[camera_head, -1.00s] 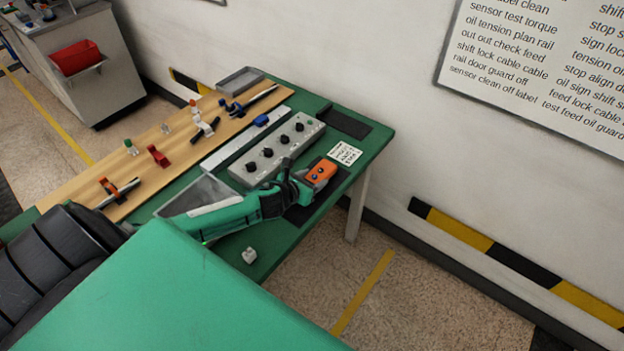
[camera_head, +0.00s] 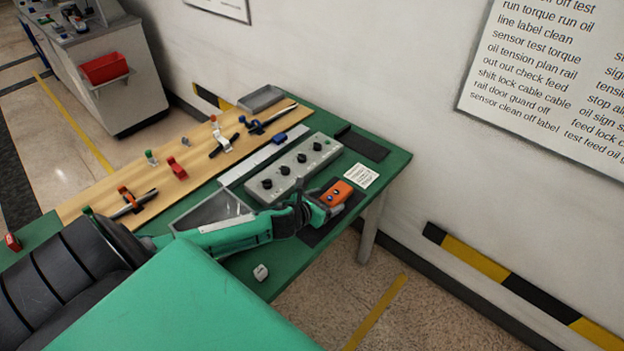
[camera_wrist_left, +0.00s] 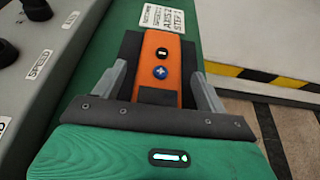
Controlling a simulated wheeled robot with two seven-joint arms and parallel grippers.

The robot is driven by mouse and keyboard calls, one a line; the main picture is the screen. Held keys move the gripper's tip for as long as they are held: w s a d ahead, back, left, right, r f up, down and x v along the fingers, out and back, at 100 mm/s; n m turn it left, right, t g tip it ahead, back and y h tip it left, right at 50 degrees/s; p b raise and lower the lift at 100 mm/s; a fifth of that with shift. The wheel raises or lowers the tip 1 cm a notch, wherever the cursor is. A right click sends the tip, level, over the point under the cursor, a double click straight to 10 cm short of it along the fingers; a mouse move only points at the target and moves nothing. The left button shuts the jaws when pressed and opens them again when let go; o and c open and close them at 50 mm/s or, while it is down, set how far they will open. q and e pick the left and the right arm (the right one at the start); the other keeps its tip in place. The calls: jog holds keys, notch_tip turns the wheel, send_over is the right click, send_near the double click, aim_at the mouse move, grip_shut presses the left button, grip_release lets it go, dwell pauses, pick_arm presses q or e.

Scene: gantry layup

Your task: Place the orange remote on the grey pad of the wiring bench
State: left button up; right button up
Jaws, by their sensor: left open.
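The orange remote (camera_head: 336,192) lies on a dark grey pad (camera_head: 318,236) at the near right side of the green wiring bench (camera_head: 391,165). In the left wrist view the remote (camera_wrist_left: 160,66) shows a black and a blue button, with the dark pad (camera_wrist_left: 130,52) on both sides of it. My left gripper (camera_head: 328,201) is at the remote's near end. In the left wrist view its fingers (camera_wrist_left: 160,82) are open on either side of the remote, with gaps visible. The remote's near end is hidden by the gripper body. My right gripper is out of view.
A grey control box (camera_head: 292,168) with black knobs stands left of the remote. A white label (camera_head: 360,176) and a second dark pad (camera_head: 362,144) lie beyond. A wooden board (camera_head: 105,190) holds several clamps.

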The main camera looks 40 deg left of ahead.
pick_arm(q)
jog(key=b+v, duration=0.1)
jog(key=v, duration=0.8)
jog(key=shift+s, duration=0.2)
jog(key=shift+v, duration=0.8)
jog(key=shift+a, duration=0.1)
